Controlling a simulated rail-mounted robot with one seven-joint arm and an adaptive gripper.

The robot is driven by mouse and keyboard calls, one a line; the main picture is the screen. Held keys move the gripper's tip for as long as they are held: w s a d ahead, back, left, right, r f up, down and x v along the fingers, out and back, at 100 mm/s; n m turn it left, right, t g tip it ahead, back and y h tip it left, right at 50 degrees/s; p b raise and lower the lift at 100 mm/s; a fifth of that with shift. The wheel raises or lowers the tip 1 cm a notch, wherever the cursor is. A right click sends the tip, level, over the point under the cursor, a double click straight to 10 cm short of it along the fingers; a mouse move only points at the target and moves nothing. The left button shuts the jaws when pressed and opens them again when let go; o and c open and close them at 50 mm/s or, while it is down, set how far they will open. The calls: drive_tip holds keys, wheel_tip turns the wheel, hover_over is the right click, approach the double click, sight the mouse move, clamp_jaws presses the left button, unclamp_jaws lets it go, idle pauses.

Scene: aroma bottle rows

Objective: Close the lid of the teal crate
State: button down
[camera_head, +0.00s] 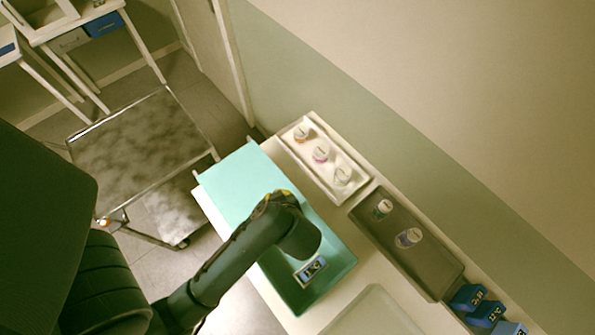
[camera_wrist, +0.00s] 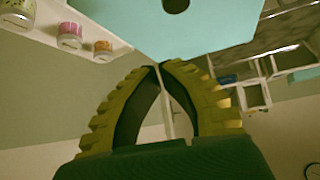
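The teal crate (camera_head: 335,272) stands on the white table in the head view. Its pale teal lid (camera_head: 238,182) is open, a flat panel on the far left side of the crate; my arm covers part of the join. The lid also fills the top middle of the wrist view (camera_wrist: 215,28), with a dark round hole in it. My gripper (camera_head: 268,197) is over the lid's near edge in the head view. In the wrist view, its yellow ribbed fingers (camera_wrist: 162,65) meet at the tips with nothing seen between them. Whether they touch the lid is unclear.
A white tray (camera_head: 333,190) with several small bottles lies behind the crate. A dark tray (camera_head: 425,275) with two bottles is to the right, with blue boxes (camera_head: 486,313) beyond. A small marked label (camera_head: 311,271) shows at the crate. A cart (camera_head: 140,140) stands left.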

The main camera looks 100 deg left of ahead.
drive_tip(key=s, duration=0.1)
drive_tip(key=s+r, duration=0.1)
drive_tip(key=shift+s+d+n+g+h, duration=0.3)
drive_tip(key=shift+s+d+g, duration=0.05)
drive_tip(key=shift+g, duration=0.05)
drive_tip(key=shift+s+a+f, duration=0.15)
drive_tip(key=shift+s, duration=0.1)
hover_over(262, 196)
drive_tip(key=s+a, duration=0.1)
drive_tip(key=f, duration=0.7)
drive_tip(key=shift+s+f, duration=0.2)
drive_tip(key=shift+f, duration=0.15)
drive_tip(key=w+d+p, duration=0.1)
drive_tip(key=w+d, duration=0.1)
drive_tip(key=shift+w+d, duration=0.3)
drive_tip(key=shift+w, duration=0.05)
drive_tip(key=shift+w+d+f, duration=0.15)
drive_tip(key=shift+d, duration=0.05)
